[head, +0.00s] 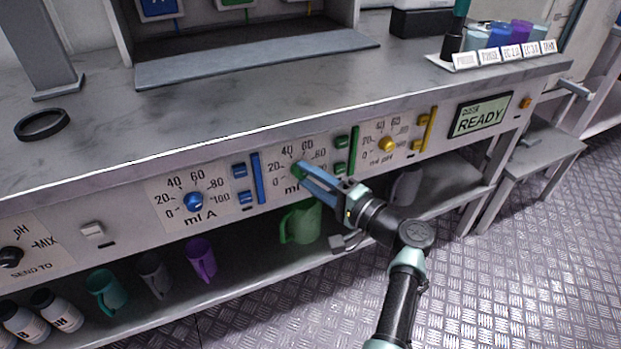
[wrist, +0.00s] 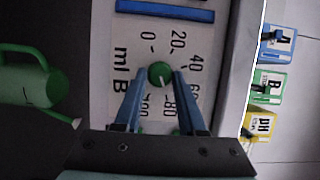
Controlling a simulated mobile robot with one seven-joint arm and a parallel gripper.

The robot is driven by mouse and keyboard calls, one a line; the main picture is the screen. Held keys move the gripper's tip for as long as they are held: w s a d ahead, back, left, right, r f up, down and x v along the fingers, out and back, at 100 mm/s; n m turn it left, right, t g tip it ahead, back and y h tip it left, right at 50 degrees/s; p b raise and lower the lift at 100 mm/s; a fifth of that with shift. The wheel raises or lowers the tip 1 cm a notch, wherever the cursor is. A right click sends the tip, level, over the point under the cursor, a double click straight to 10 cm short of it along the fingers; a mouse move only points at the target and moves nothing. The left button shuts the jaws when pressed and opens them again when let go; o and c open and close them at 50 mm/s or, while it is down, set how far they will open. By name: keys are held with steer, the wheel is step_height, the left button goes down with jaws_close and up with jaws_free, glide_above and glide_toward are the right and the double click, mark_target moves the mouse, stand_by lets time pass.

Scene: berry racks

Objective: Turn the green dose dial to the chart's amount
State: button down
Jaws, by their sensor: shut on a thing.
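The green dose dial (wrist: 160,71) sits in the middle of the scale marked ml B (wrist: 122,66). My gripper (wrist: 159,76) has one blue finger on each side of the dial and is shut on it. The dial's white pointer line slants toward the lower right in the wrist view, roughly toward the 80 mark. In the head view my gripper (head: 303,169) reaches the panel and its fingers mostly cover the green dial (head: 297,168). I cannot make out a chart with a readable amount in either view.
A blue dial (head: 194,201) is left of the green one, and a yellow dial (head: 387,144) is right. Green buttons (head: 341,141) stand beside the scale. A display (head: 481,115) reads READY. A green jug (head: 301,222) is on the shelf below.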

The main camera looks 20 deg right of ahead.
steer(key=shift+a, duration=0.1)
stand_by(0.3)
steer(key=c, duration=0.5)
jaws_free()
steer(key=p+v, duration=0.3)
steer(key=v, duration=1)
